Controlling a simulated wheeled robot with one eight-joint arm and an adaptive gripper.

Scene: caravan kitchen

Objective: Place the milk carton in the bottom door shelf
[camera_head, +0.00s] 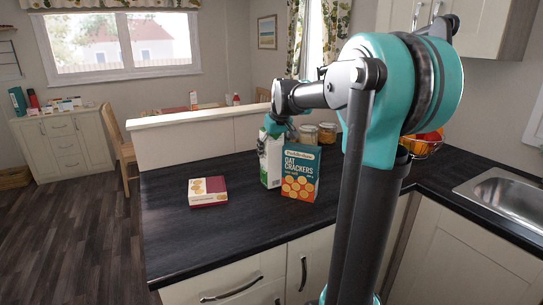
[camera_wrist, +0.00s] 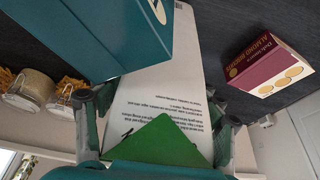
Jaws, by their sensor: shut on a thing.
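The milk carton (camera_head: 271,160) is white and green and stands upright on the dark worktop, just left of and partly behind the oat crackers box. My gripper (camera_head: 277,127) reaches it from above and is shut on its upper part. In the wrist view the carton (camera_wrist: 165,95) fills the middle, with printed text and a green patch, between the two fingers of my gripper (camera_wrist: 155,118). I cannot tell whether the carton's base touches the worktop. No fridge or door shelf shows in either view.
The teal oat crackers box (camera_head: 300,184) is close beside the carton. A maroon and cream biscuit box (camera_head: 208,191) lies to the left, with clear worktop around it. Jars (camera_head: 327,132) and a fruit bowl (camera_head: 424,146) stand behind. A sink (camera_head: 507,200) is at right.

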